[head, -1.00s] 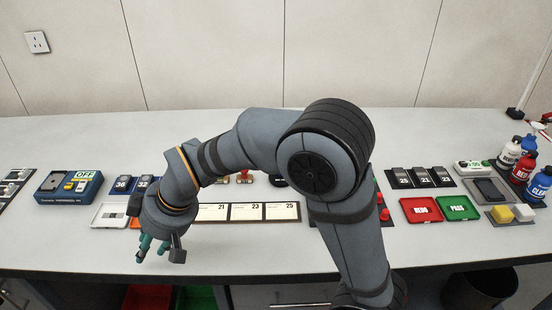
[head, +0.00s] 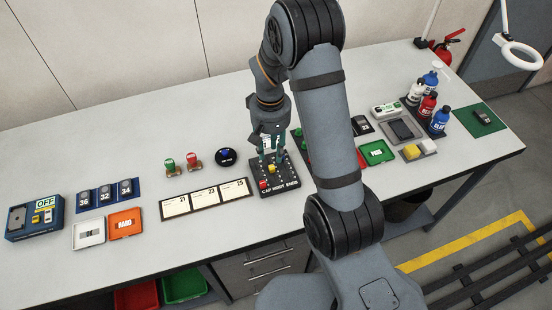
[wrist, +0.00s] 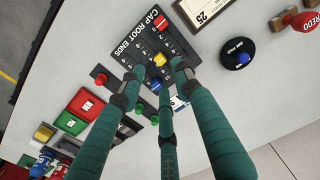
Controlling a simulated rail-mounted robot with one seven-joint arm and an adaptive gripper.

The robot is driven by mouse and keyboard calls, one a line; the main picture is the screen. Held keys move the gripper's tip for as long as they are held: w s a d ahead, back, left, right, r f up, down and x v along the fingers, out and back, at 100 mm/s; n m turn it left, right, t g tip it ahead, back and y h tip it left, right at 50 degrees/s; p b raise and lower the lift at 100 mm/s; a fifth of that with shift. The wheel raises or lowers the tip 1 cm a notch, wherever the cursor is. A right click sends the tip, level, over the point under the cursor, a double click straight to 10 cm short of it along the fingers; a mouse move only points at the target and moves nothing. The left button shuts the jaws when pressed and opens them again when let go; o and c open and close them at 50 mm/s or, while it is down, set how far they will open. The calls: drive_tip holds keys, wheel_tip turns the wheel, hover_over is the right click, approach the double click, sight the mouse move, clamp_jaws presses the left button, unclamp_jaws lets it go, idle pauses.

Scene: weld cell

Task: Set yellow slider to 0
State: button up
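The black slider panel lettered CAP ROOT ENDS (head: 287,186) lies on the bench, with its lettering along the front edge. Its yellow slider knob (head: 271,169) sits in the middle column, about midway along. The red knob (head: 263,184) is nearer the lettering, and the blue knob (head: 280,155) is farther from it. The yellow knob shows in the wrist view (wrist: 160,60) just beyond my teal fingertips. My gripper (head: 269,152) points down over the panel's far part. In the wrist view my gripper (wrist: 160,78) has its fingers apart and holds nothing.
A row of number cards (head: 206,199) lies left of the panel. Red and green buttons flank the panel's right side, partly hidden by my arm.

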sight(271, 167)
wheel_tip(271, 167, down, 8)
drive_tip(key=shift+r+p, duration=0.2)
drive_tip(key=shift+p, duration=0.45)
drive_tip(key=shift+c, duration=0.6)
clamp_jaws()
